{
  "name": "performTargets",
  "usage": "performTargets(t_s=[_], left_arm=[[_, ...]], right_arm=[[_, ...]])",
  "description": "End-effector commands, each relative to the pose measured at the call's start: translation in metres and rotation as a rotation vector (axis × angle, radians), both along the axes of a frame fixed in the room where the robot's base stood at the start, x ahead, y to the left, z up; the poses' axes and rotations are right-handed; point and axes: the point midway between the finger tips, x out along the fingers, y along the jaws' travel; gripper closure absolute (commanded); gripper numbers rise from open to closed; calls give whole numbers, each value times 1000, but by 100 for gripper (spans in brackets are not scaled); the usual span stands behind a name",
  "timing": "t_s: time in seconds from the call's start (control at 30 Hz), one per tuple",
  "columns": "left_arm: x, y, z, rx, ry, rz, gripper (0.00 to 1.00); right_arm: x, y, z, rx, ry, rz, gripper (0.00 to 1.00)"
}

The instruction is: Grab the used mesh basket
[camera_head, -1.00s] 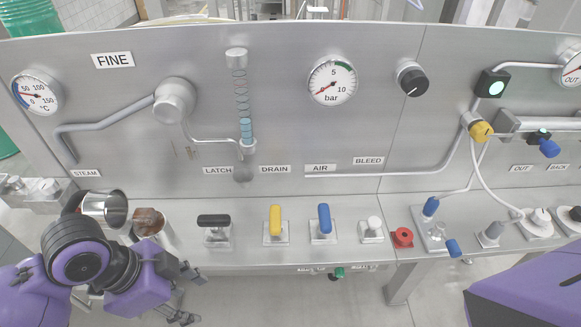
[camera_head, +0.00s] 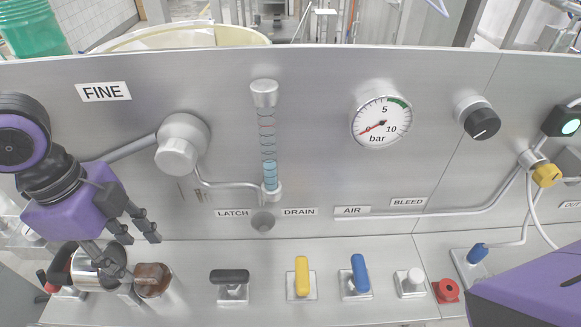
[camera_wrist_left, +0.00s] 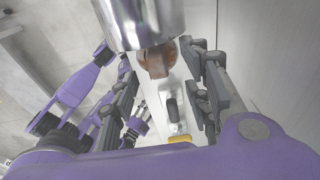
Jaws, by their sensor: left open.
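The used mesh basket appears to be the brown, stained cylinder (camera_head: 153,279) on the bench at the lower left, beside a shiny steel cup (camera_head: 96,268). In the left wrist view the brown piece (camera_wrist_left: 157,62) shows just beyond a large steel cylinder (camera_wrist_left: 140,20), which partly hides it. My left gripper (camera_head: 132,250) is open above and in front of the cup and brown piece. Its fingers (camera_wrist_left: 165,90) are spread on either side of the brown piece in the wrist view, with contact not clear. My right gripper is not visible; only a purple part of my arm shows at the lower right.
A black handle (camera_head: 230,277), a yellow handle (camera_head: 302,277) and a blue handle (camera_head: 360,273) stand right of the brown piece. A red knob (camera_head: 447,291) is farther right. The upright steel panel (camera_head: 330,190) with gauge and pipes rises behind the bench.

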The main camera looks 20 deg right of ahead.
Motion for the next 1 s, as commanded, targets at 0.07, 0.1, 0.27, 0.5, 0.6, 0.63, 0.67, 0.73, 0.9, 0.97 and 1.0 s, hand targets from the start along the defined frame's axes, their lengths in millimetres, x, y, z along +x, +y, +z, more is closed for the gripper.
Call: performTargets(t_s=[0.07,0.1,0.27,0.5,0.6,0.63,0.67,0.73,0.9,0.97,1.0], left_arm=[[-2,-1,-10,1,3,0,56],[-3,-2,-15,1,3,0,56],[-9,-7,-38,0,3,0,56],[-8,-8,-56,0,-2,1,56],[-8,-8,-56,0,-2,1,56],[-8,-8,-56,0,-2,1,56],[-8,-8,-56,0,-2,1,56],[-8,-8,-56,0,-2,1,63],[-8,-8,-56,0,-2,1,85],[-8,-8,-56,0,-2,1,93],[-8,-8,-56,0,-2,1,98]], right_arm=[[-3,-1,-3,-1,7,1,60],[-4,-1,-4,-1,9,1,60],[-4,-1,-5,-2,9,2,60],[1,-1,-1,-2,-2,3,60],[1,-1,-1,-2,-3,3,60],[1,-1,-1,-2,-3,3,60],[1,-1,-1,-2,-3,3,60],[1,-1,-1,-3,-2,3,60],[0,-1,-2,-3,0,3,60],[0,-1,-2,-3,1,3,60],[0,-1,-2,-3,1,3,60]])
